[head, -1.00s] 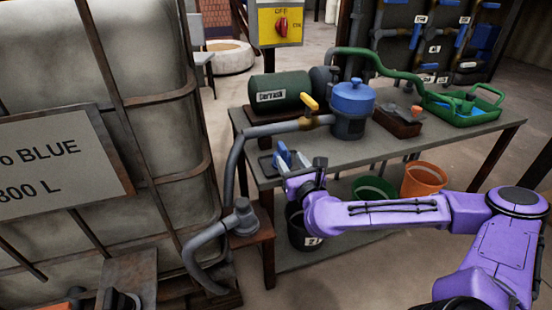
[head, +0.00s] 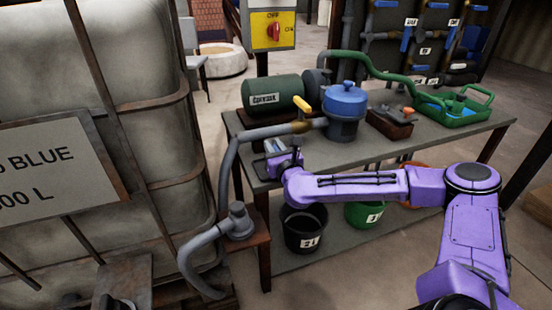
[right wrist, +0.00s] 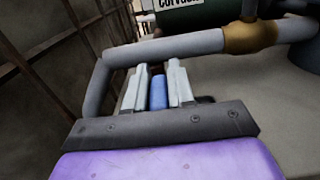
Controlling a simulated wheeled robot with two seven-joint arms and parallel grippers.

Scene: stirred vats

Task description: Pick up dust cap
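A blue piece (right wrist: 158,93), which I take to be the dust cap, sits between the two pale fingers of my right gripper (right wrist: 159,80) in the right wrist view. The fingers look closed against both of its sides, and it fills the narrow gap. Its lower part is hidden by the dark palm edge. In the head view my right gripper (head: 276,150) is over the near left corner of the grey table (head: 380,152), close to the grey pipe. The cap is too small there to make out clearly. My left gripper is not in view.
A grey pipe with a yellow-handled valve (head: 301,104) runs just beyond the gripper. Behind stand a green cylinder (head: 278,93) and a blue-lidded vessel (head: 345,105). A caged tank (head: 110,60) is at left. Buckets, one black (head: 304,228), stand below.

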